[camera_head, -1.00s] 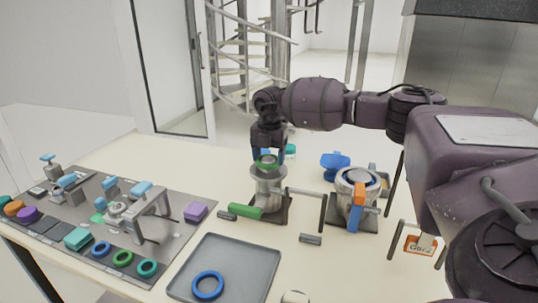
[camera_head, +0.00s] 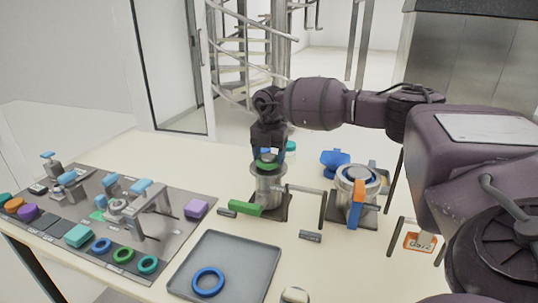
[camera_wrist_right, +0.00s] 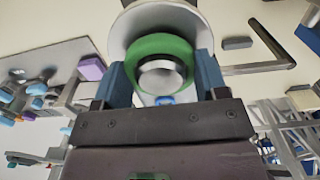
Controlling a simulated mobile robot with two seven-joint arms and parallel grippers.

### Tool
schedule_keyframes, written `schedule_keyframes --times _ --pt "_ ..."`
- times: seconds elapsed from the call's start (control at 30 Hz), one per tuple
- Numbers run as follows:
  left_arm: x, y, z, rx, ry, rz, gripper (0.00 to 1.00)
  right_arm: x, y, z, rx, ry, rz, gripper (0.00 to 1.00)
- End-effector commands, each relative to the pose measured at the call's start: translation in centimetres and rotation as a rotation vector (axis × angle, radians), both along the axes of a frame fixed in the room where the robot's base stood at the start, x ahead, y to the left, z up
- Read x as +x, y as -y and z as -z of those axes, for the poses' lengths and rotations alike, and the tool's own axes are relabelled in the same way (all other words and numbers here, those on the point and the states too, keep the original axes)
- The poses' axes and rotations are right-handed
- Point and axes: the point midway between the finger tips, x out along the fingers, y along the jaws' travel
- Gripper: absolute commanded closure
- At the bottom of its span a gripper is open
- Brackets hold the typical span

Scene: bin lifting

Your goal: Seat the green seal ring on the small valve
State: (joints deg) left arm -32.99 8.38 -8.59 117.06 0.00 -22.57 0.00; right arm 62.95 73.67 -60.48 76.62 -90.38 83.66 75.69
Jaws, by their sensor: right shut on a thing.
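The small valve (camera_head: 268,190) is a grey metal body with a green handle (camera_head: 244,208), standing upright on a dark base plate mid-table. My right gripper (camera_head: 267,158) points down over its top and is shut on the green seal ring (camera_head: 266,164). In the right wrist view the ring (camera_wrist_right: 160,52) sits flat between the blue fingers of the gripper (camera_wrist_right: 165,80), in line with the valve's round top (camera_wrist_right: 185,18). A grey round part shows through the ring's hole. I cannot tell whether the ring touches the valve. My left gripper is not in view.
A larger valve (camera_head: 357,205) with an orange handle stands to the right. A grey tray (camera_head: 235,250) with a blue ring (camera_head: 208,282) lies in front. A dark mat (camera_head: 60,235) at left holds several rings and parts, including another green ring (camera_head: 124,253).

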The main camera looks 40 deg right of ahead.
Motion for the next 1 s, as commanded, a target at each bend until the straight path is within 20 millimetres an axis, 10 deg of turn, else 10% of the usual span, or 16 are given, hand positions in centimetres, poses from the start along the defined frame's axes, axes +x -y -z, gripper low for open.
schedule_keyframes --times 0.9,1.0 --pt "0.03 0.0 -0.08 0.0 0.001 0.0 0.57 0.02 -0.01 0.81 0.001 0.001 0.0 0.51" --pt "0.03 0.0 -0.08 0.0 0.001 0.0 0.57 0.02 -0.01 0.8 0.001 0.001 0.0 0.21"
